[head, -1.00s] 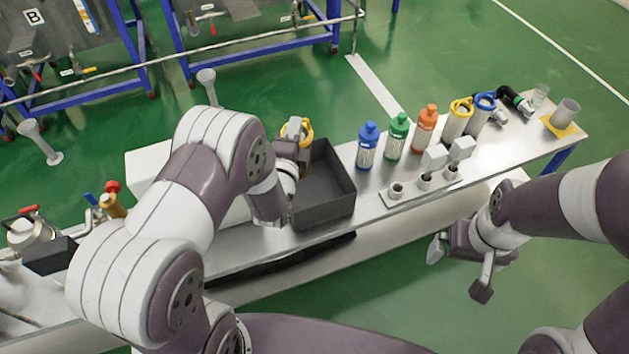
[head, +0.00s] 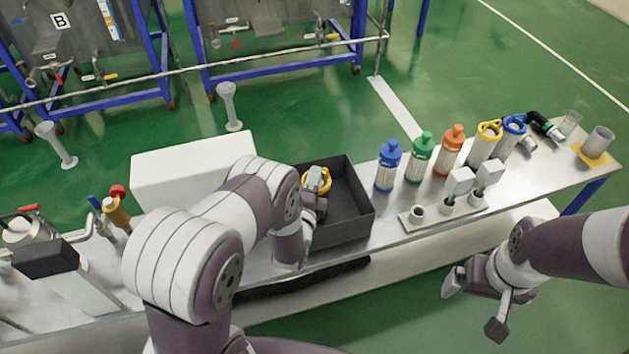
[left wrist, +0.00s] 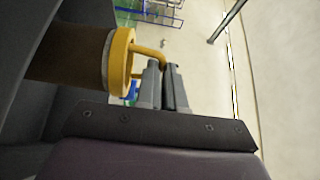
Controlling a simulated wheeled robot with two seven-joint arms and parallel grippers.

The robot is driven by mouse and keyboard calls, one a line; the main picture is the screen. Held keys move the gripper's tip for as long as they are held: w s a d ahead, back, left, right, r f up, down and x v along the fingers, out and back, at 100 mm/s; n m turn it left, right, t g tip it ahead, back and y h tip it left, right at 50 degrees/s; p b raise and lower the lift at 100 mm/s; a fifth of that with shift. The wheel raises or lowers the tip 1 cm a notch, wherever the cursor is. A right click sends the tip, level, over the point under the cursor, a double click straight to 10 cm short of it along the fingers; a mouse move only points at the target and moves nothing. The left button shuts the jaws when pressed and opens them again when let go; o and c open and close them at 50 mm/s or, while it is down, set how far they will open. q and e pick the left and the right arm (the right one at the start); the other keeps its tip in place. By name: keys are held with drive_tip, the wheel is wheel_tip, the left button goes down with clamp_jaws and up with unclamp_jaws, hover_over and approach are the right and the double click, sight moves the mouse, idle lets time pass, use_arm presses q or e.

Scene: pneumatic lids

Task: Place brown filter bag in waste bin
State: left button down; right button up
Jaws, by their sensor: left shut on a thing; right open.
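The brown filter bag (left wrist: 70,58) has a yellow ring and handle (left wrist: 122,62). In the left wrist view it lies on its side at the upper left. My left gripper (left wrist: 165,85) is shut on the yellow handle. In the head view, my left gripper (head: 318,180) and the yellow ring (head: 316,188) are at the left side of the open dark grey waste bin (head: 347,229), low over or inside it. The brown body is hidden there. Contact with the bin floor cannot be told. My right gripper (head: 475,306) is open and empty in front of the table.
Blue (head: 388,166), green (head: 420,158) and orange (head: 451,151) bottles stand right of the bin. A small rack (head: 440,212) is in front of them. A white box (head: 190,160) stands left of the bin. Yellow- and blue-ringed filters stand further right.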

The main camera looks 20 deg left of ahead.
use_arm(q)
drive_tip(key=shift+r, duration=0.2)
drive_tip(key=shift+f, duration=0.15)
drive_tip(key=c, duration=1.6)
unclamp_jaws()
drive_tip(key=shift+f, duration=0.1)
drive_tip(key=o, duration=0.3)
drive_tip(key=shift+o, duration=0.2)
